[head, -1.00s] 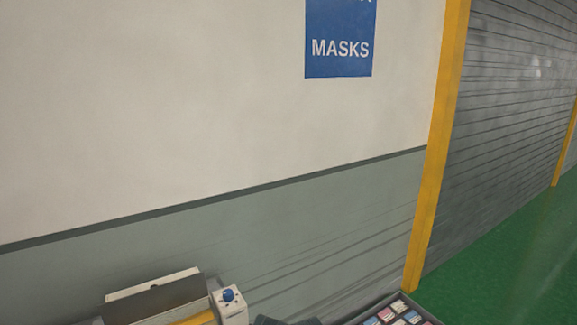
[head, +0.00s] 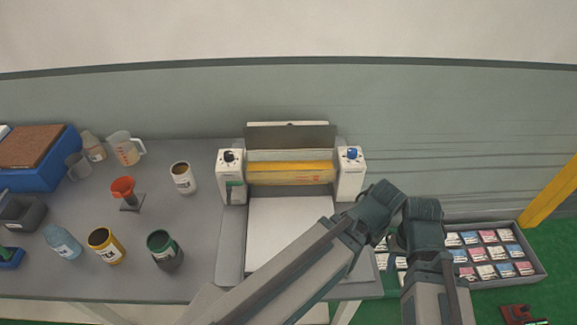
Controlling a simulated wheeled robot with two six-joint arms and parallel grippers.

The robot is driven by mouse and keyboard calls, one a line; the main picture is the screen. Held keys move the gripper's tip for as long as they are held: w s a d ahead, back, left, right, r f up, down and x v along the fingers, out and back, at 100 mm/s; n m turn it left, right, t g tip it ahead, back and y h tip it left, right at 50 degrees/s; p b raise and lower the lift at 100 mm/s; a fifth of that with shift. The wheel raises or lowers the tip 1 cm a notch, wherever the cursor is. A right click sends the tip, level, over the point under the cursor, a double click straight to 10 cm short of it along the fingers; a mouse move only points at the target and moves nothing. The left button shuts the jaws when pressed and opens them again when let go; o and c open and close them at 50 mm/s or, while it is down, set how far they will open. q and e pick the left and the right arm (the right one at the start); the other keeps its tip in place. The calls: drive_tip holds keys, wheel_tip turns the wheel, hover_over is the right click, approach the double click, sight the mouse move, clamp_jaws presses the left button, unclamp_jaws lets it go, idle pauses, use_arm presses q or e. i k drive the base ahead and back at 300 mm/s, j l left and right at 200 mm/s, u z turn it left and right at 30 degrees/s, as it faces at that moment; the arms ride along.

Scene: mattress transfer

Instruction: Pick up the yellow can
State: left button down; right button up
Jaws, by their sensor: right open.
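The yellow can (head: 106,247) stands upright on the left part of the grey table, near its front edge. It has a dark open top and a pale label. A green can (head: 165,252) stands just to its right, and a blue bottle (head: 62,243) to its left. My right arm (head: 315,265) is folded across the front right of the table, well to the right of the yellow can. My right gripper is open and apart from the can; its fingertips are hard to make out. My left gripper is out of view.
A tray of small boxes (head: 535,262) lies right of the table.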

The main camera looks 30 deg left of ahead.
sight(102, 240)
drive_tip(key=u, duration=2.75)
drive_tip(key=i+j, duration=0.1)
drive_tip(key=j, duration=0.55)
drive_tip(key=i+j, duration=0.1)
drive_tip(key=j, duration=0.55)
drive_tip(key=i+j, duration=0.15)
drive_tip(key=j, duration=0.5)
drive_tip(key=i+j, duration=0.1)
drive_tip(key=j, duration=0.55)
drive_tip(key=z, duration=0.05)
